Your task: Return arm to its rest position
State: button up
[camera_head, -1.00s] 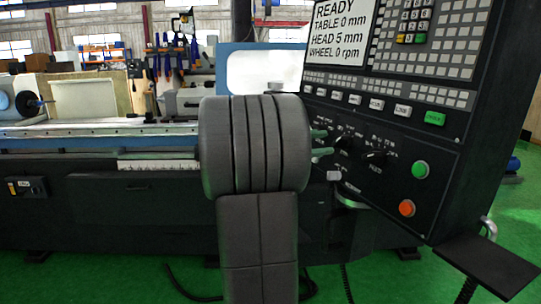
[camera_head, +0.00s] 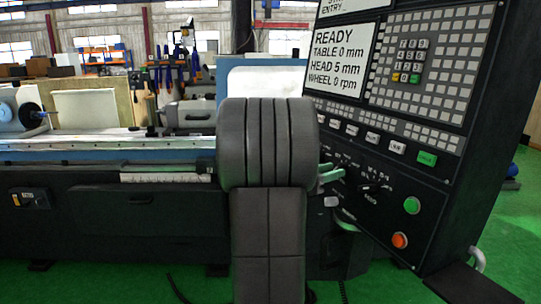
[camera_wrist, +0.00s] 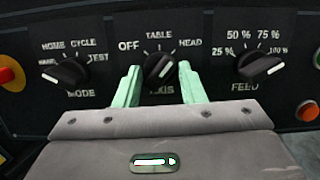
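My gripper (camera_wrist: 158,72) shows in the wrist view as two pale green fingers, spread apart. They stand one on each side of the black AXIS knob (camera_wrist: 160,69), with a gap showing on both sides. The fingers appear open and hold nothing. How far their tips are from the panel face is hard to tell. In the head view my gripper (camera_head: 330,176) is close to the lower part of the control panel, mostly hidden behind my grey arm. My arm is extended towards the panel.
The dark control panel (camera_head: 385,190) stands at right, its screen (camera_head: 343,60) reading READY, TABLE 0 mm, HEAD 5 mm, WHEEL 0 rpm. The MODE knob (camera_wrist: 64,73) and FEED knob (camera_wrist: 259,66) flank the fingers. The grinder bed (camera_head: 100,150) lies left. Green floor (camera_head: 505,225) shows at far right.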

jog(key=n+p, duration=0.2)
jog(key=n+t+p, duration=0.1)
jog(key=n+p, duration=0.2)
jog(key=n+y+p, duration=0.1)
jog(key=n+p, duration=0.1)
jog(key=p, duration=0.1)
jog(key=shift+r+t, duration=0.25)
jog(key=shift+t, duration=0.05)
jog(key=shift+f+n+y+p, duration=0.15)
jog(key=shift+n+y+p, duration=0.15)
jog(key=shift+n+p, duration=0.65)
jog(key=shift+s, duration=0.1)
